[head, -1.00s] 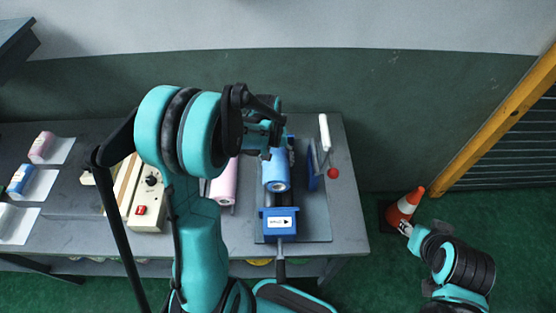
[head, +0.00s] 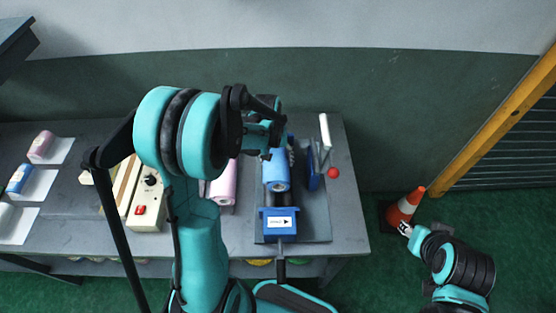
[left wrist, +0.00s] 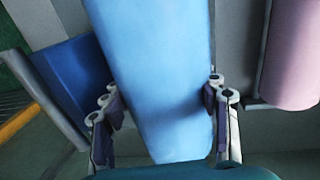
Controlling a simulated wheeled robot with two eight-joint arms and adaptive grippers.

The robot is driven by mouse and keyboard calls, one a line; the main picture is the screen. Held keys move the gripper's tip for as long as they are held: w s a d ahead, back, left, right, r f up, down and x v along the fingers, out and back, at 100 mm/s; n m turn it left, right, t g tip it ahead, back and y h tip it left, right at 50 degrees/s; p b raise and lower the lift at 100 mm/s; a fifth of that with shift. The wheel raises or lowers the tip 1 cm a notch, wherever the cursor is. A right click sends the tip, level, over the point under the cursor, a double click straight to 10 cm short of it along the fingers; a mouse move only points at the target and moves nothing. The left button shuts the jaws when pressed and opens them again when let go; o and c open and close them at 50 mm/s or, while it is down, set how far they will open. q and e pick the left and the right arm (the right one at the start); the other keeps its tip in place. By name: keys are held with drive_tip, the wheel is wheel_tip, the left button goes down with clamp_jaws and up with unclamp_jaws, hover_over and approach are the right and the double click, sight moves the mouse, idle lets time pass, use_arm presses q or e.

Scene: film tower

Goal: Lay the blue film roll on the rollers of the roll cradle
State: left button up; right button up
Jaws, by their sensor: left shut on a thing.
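The blue film roll (head: 276,174) lies lengthwise over the roll cradle, which shows a blue end block (head: 279,223) with a white arrow label in front and a blue side plate (head: 313,168) at the right. My left gripper (left wrist: 164,108) is shut on the roll, one finger on each side in the left wrist view, where the roll (left wrist: 158,60) fills the middle. In the head view my left arm partly hides this gripper and the roll's far end. Whether the roll touches the rollers cannot be told. My right gripper (head: 405,229) is off to the right, beyond the table.
A pink roll (head: 223,184) lies just left of the cradle and also shows in the left wrist view (left wrist: 291,55). A white lever with a red knob (head: 333,172) stands right of the cradle. A control box (head: 150,207) and several small rolls are left. A cone (head: 403,207) stands right.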

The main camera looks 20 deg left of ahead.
use_arm(q)
drive_tip(key=shift+f+b, duration=0.7)
drive_tip(key=shift+f, duration=0.1)
drive_tip(key=o, duration=1.8)
drive_tip(key=r, duration=0.4)
drive_tip(key=a+r, duration=0.1)
drive_tip(key=r, duration=0.7)
drive_tip(key=shift+s+a, duration=0.15)
drive_tip(key=shift+s, duration=0.2)
drive_tip(key=s+d+t+b, duration=0.1)
drive_tip(key=s, duration=0.1)
drive_tip(key=s+d+m+t+b, duration=0.1)
drive_tip(key=s, duration=0.1)
drive_tip(key=s+d+m, duration=0.1)
drive_tip(key=s+d, duration=0.1)
drive_tip(key=shift+s+d+r+t+y+b, duration=0.1)
drive_tip(key=shift+s+r+t+y+b, duration=0.15)
drive_tip(key=shift+r+t+y+b, duration=0.15)
drive_tip(key=shift+s+d+f+m+t+b, duration=0.45)
drive_tip(key=shift+s+d+f+m+t, duration=0.15)
drive_tip(key=shift+s, duration=0.55)
drive_tip(key=shift+s+d+f+m+t+b, duration=0.45)
drive_tip(key=shift+s+t, duration=0.2)
drive_tip(key=shift+s, duration=0.55)
drive_tip(key=shift+s+d+f+m+t+b, duration=0.4)
drive_tip(key=shift+s+d+f+m+t, duration=0.2)
drive_tip(key=shift+s, duration=0.55)
